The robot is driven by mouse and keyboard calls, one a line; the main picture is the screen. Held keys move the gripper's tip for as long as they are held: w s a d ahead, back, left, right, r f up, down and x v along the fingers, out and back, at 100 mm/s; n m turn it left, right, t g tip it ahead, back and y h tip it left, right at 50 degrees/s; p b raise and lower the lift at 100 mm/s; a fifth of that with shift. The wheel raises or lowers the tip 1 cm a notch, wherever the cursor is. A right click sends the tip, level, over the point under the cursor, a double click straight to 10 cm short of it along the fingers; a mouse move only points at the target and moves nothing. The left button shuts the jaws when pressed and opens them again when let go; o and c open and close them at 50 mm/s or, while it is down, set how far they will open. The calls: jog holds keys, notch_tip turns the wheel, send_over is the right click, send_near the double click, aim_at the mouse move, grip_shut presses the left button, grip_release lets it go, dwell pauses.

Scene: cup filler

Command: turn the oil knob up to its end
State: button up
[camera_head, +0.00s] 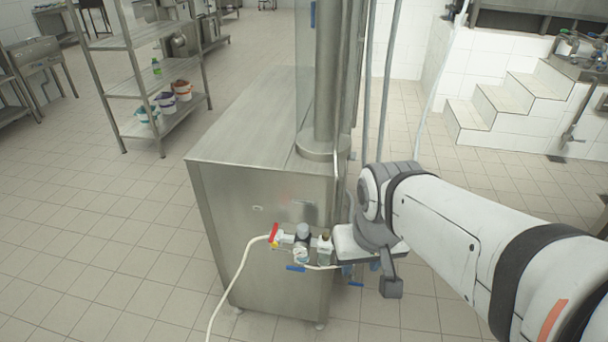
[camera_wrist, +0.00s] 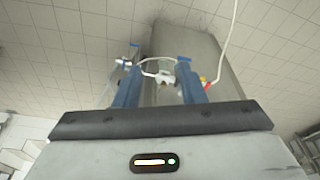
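An air unit with a row of fittings (camera_head: 302,243) is on the side of the steel cabinet. It has a red handle at its left, a dark round knob (camera_head: 303,230) in the middle and a clear bowl with a small brownish top (camera_head: 325,239) at its right. That top may be the oil knob; I cannot be sure. My gripper (camera_wrist: 160,66) shows in the wrist view with two blue fingers apart. A pale fitting (camera_wrist: 164,92) and a thin tube show between them, beyond the fingers. I see no grip on a knob. In the head view my wrist covers the area right of the unit.
A white hose (camera_head: 241,262) hangs from the unit's left end toward the floor. The steel cabinet (camera_head: 262,190) carries an upright column. The tiled floor left of the cabinet is clear.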

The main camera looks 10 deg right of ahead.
jog(key=shift+o, duration=0.5)
jog(key=shift+w+f, duration=0.1)
jog(key=n+t+y+b, duration=0.1)
jog(key=n+t+b, duration=0.1)
jog(key=b, duration=1.1)
send_near(326, 235)
jog(key=b+x, duration=0.1)
jog(key=x, duration=0.7)
jog(key=shift+w+f, duration=0.25)
grip_shut()
